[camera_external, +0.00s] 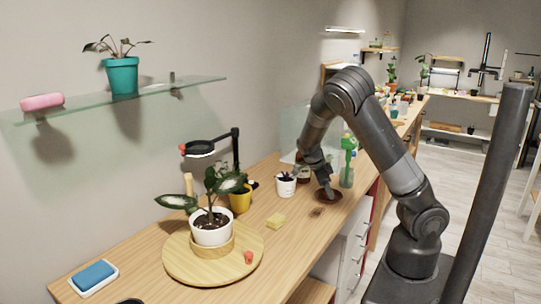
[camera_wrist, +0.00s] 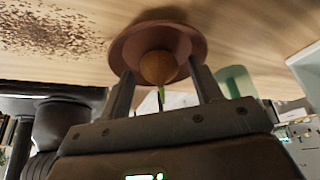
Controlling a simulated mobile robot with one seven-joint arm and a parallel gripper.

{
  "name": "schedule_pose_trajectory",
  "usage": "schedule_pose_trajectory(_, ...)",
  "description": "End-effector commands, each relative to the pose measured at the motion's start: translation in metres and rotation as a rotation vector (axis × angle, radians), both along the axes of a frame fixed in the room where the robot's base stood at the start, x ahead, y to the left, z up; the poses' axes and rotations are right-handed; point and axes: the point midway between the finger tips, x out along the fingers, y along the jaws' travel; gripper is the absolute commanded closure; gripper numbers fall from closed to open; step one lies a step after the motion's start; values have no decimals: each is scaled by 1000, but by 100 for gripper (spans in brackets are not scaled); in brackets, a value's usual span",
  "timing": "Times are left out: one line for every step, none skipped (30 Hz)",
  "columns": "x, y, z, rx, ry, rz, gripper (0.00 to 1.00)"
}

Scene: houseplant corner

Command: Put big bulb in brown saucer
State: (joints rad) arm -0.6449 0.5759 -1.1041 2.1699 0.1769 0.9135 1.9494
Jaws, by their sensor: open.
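The brown saucer (camera_external: 336,199) lies on the wooden bench near its right edge. In the wrist view the saucer (camera_wrist: 122,50) shows with a round brown bulb (camera_wrist: 158,67) resting inside it, near its middle. My gripper (camera_external: 327,190) is low over the saucer. In the wrist view my gripper (camera_wrist: 163,75) is open, with one finger on each side of the bulb and a visible gap at both sides. The external view does not show the bulb clearly, as my gripper covers that spot.
A green bottle (camera_external: 347,177) stands close behind the saucer, and a small white pot (camera_external: 286,186) is left of it. Spilled soil (camera_wrist: 45,38) lies beside the saucer.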

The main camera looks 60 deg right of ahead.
Motion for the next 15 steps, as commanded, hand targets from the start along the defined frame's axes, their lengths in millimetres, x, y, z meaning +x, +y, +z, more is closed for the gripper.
schedule_pose_trajectory(0,0,0,0,0,0,42)
schedule_pose_trajectory(0,0,0,0,0,0,42)
schedule_pose_trajectory(0,0,1,0,0,0,42)
schedule_pose_trajectory(0,0,2,1,-1,0,42)
schedule_pose_trajectory(1,0,4,1,-1,0,42)
schedule_pose_trajectory(2,1,7,0,-1,0,42)
schedule_pose_trajectory(4,2,11,0,-2,2,42)
schedule_pose_trajectory(5,3,15,0,-3,3,42)
schedule_pose_trajectory(8,5,21,1,-3,5,42)
schedule_pose_trajectory(10,7,27,0,-5,4,42)
schedule_pose_trajectory(12,9,32,1,-4,4,42)
schedule_pose_trajectory(15,11,41,0,-5,4,42)
schedule_pose_trajectory(18,12,47,0,-5,4,42)
schedule_pose_trajectory(19,14,53,1,-3,5,42)
schedule_pose_trajectory(22,16,61,0,-5,4,42)
